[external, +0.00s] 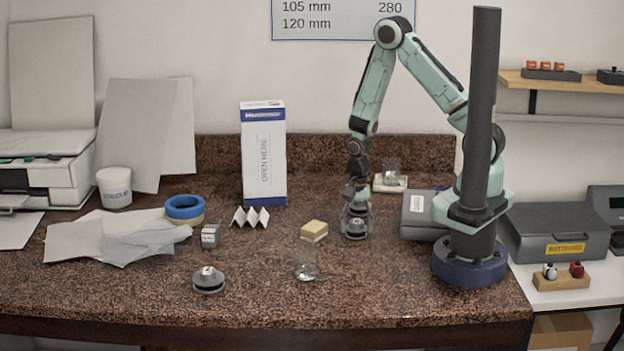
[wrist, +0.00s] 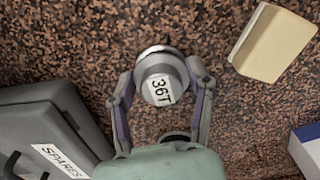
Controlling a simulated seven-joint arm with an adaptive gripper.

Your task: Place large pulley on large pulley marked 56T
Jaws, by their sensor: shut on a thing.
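My gripper (external: 355,214) is shut on a grey stepped pulley (external: 355,229) at or just above the counter, right of centre. In the wrist view this pulley (wrist: 158,72) sits between the two fingers of my gripper (wrist: 160,86), its label facing the camera and reading what looks like 36T. I cannot tell if its underside touches the counter. A second grey pulley (external: 208,281) with a wide flange and a small white label stands on the counter at the front left, apart from my gripper. Its marking is too small to read.
A yellow sponge-like block (external: 314,230) and a clear glass (external: 306,265) lie between the two pulleys. A small grey block (external: 209,237) stands behind the front-left pulley. A grey case (external: 420,216), marked SPARES in the wrist view (wrist: 45,125), is beside my gripper.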

